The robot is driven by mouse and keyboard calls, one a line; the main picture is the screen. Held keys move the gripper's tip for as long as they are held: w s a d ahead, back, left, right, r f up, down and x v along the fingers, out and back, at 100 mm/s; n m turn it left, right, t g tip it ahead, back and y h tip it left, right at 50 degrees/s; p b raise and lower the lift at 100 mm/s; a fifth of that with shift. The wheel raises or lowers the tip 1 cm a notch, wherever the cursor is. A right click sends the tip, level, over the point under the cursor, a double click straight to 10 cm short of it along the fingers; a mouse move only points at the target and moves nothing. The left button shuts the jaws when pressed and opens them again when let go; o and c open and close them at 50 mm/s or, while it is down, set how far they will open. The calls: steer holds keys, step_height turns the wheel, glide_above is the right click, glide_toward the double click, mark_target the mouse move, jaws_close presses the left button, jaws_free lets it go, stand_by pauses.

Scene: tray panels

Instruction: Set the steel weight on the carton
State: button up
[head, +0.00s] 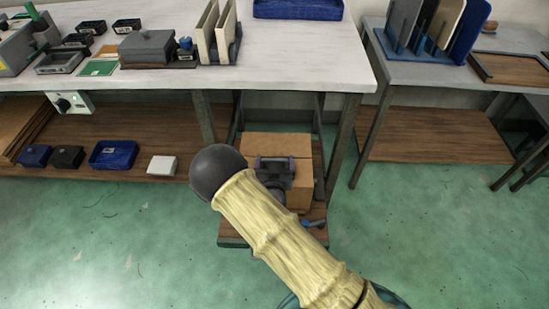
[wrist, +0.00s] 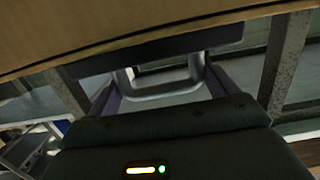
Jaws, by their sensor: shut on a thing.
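The brown carton (head: 308,145) stands on a low wooden stand beneath and between the benches; its cardboard also fills the top left of the wrist view (wrist: 90,25). My gripper (head: 275,161) is in front of the carton's upper part in the head view, and its fingers also show in the wrist view (wrist: 160,78). The fingers are shut on a grey, rounded metal piece, which I take to be the steel weight (wrist: 172,98). Much of it is hidden by the gripper and arm. I cannot tell whether it touches the carton.
The low stand (head: 232,241) has a blue-ended item (head: 314,223) on its lower board. Bench legs stand close on both sides. The white bench (head: 290,78) overhangs behind, with racks and boxes on it. The green floor is clear at left and right.

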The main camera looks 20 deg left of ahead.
steer(key=shift+w+r, duration=0.15)
steer(key=o, duration=1.8)
steer(key=shift+f, duration=0.2)
steer(key=shift+c, duration=0.2)
steer(key=shift+s+a, duration=0.1)
steer(key=shift+s, duration=0.1)
steer(key=shift+s+d+r, duration=0.1)
steer(key=shift+d+r, duration=0.05)
steer(key=shift+d, duration=0.1)
steer(key=p+v, duration=0.2)
steer(key=v, duration=0.9)
steer(key=shift+s+p, duration=0.3)
steer(key=shift+s, duration=0.1)
steer(key=shift+r, duration=0.1)
